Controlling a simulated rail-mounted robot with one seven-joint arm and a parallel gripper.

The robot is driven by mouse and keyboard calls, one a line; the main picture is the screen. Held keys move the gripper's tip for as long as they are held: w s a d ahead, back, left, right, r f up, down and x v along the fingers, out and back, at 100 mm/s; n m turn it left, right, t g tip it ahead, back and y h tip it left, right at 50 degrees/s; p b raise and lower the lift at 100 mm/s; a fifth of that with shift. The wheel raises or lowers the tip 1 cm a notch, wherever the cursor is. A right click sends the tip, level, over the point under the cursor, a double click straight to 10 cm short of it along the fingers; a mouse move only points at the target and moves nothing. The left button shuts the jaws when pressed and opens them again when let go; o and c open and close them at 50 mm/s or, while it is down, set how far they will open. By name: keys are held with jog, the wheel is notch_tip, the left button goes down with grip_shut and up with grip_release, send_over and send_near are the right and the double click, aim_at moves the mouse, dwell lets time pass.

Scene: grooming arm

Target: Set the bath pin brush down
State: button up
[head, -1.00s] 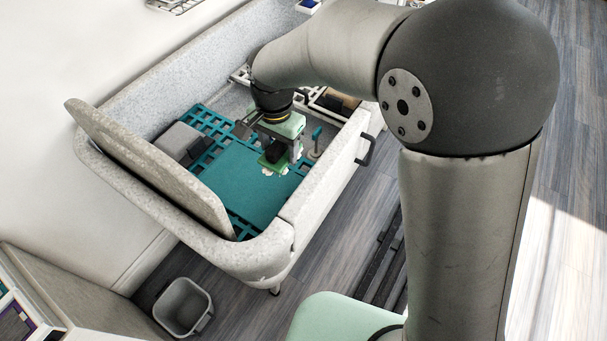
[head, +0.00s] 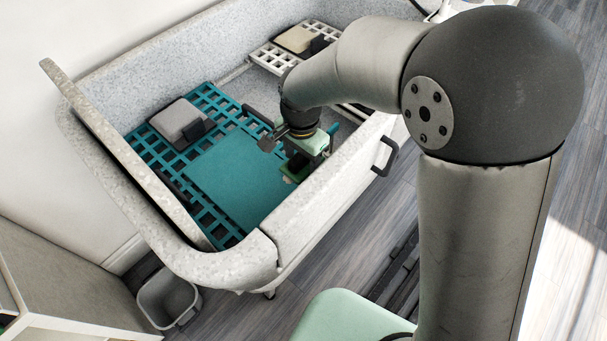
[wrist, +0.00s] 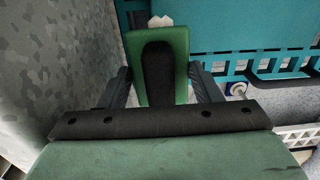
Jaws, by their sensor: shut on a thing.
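The bath pin brush (wrist: 180,65) has a green body and a black grip. In the wrist view it sits between the two dark fingers of my gripper (wrist: 160,80), which is shut on it.
The speckled tub wall (head: 330,180) stands close to the gripper, and it fills the left of the wrist view (wrist: 50,60). A grey block (head: 178,118) rests on the grid to the left. A white rack (head: 268,58) holds a beige block (head: 298,39). The mat's middle is clear.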

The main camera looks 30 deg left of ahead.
aim_at(302, 172)
jog(key=shift+f, duration=3)
jog(key=shift+f, duration=0.15)
jog(key=o, duration=0.9)
notch_tip(302, 172, up, 12)
jog(key=shift+r, duration=0.2)
